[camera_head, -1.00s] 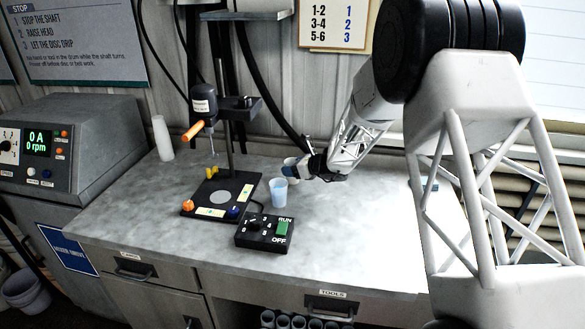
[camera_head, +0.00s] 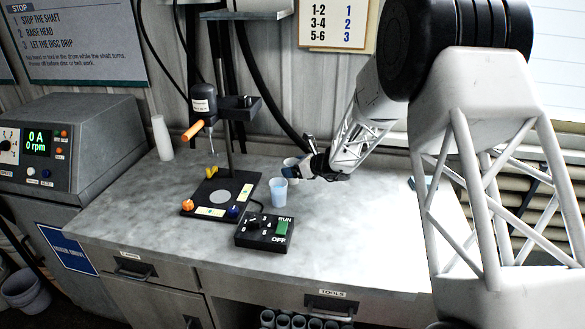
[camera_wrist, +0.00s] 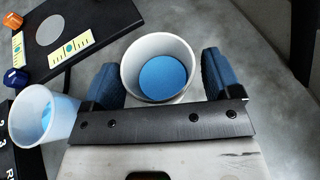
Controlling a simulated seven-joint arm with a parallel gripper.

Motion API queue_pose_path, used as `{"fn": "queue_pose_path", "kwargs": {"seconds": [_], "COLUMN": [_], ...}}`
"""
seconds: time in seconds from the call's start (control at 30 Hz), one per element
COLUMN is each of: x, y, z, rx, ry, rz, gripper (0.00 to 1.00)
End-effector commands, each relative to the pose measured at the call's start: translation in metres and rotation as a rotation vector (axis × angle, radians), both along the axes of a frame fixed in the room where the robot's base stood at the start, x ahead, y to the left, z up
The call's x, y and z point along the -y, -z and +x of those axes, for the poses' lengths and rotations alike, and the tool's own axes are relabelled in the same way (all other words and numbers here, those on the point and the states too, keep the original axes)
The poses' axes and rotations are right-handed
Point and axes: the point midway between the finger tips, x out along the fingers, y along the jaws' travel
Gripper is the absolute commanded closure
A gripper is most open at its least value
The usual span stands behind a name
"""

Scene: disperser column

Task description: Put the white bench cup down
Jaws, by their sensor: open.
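The white bench cup (camera_wrist: 160,50) is between my gripper's two blue fingers in the wrist view, with blue contents inside. In the head view the white cup (camera_head: 290,162) shows its rim behind my gripper (camera_head: 301,164) and appears upright on the bench; its base is hidden. My gripper (camera_wrist: 162,82) is open around the cup, with a finger on each side; a gap shows at the right finger. A translucent bluish cup (camera_head: 278,192) stands in front of my gripper, and it also shows at the left of the wrist view (camera_wrist: 42,114).
The stand's black base (camera_head: 238,183) is to the left, with its orange-handled disperser (camera_head: 196,130) above. The black switch box (camera_head: 263,232) lies in front. Bench top (camera_head: 350,235) is clear at the front right.

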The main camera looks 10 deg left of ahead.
Motion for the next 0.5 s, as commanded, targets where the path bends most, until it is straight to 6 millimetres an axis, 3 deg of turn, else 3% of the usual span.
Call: {"fn": "queue_pose_path", "kwargs": {"seconds": [0.5], "x": [0.063], "y": [-0.028], "z": [-0.025], "rx": [0.001], "ry": [0.002], "rz": [0.0], "gripper": [0.16]}}
